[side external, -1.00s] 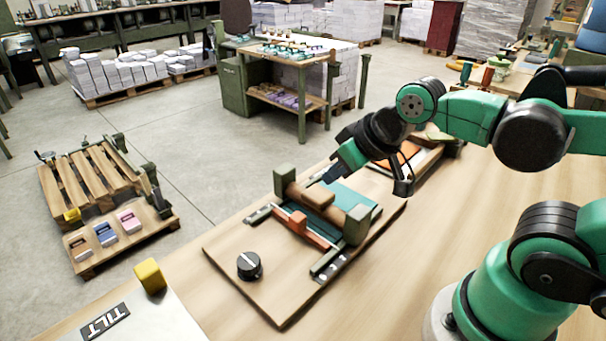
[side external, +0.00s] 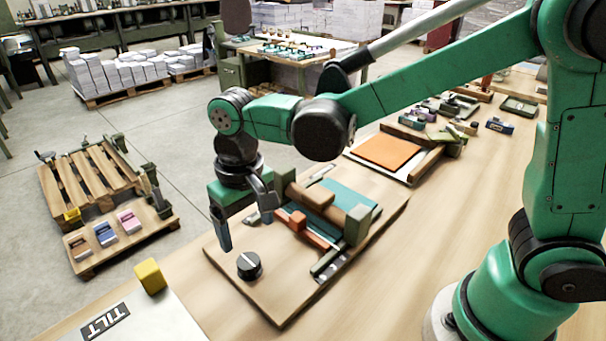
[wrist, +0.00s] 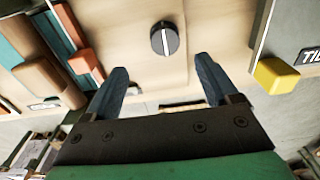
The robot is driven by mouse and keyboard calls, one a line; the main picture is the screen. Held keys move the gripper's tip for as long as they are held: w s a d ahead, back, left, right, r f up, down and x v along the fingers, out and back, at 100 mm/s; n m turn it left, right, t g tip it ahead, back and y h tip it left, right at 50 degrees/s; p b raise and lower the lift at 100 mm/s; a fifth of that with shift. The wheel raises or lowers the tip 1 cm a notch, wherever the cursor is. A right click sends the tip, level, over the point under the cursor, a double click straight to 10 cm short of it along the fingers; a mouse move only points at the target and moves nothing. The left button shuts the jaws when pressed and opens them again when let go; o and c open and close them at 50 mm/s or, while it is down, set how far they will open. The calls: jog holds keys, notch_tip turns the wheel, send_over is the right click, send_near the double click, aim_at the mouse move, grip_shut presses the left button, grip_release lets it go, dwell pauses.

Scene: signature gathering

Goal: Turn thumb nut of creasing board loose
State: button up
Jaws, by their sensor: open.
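The creasing board (side external: 283,303) is a wooden base on the bench with green end blocks, a brown roller, a teal sheet and an orange bar (side external: 308,230). A round black knob with a white line (side external: 249,265), likely the thumb nut, stands on its near left part. It also shows in the wrist view (wrist: 165,38), ahead of and between my fingers. My gripper (side external: 247,225) points down above the board's left side, behind and above the knob. Its blue fingers are wide apart and empty, also in the wrist view (wrist: 160,88). It does not touch the knob.
A yellow block (side external: 150,276) and a white panel marked TILT (side external: 150,320) lie left of the board. The roller and green blocks rise right of my gripper. An orange sheet (side external: 388,151) and several small tools lie farther back. The bench right of the board is clear.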

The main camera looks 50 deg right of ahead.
aim_at(248, 260)
jog(key=shift+a+f, duration=0.45)
jog(key=shift+f, duration=2.7)
grip_shut()
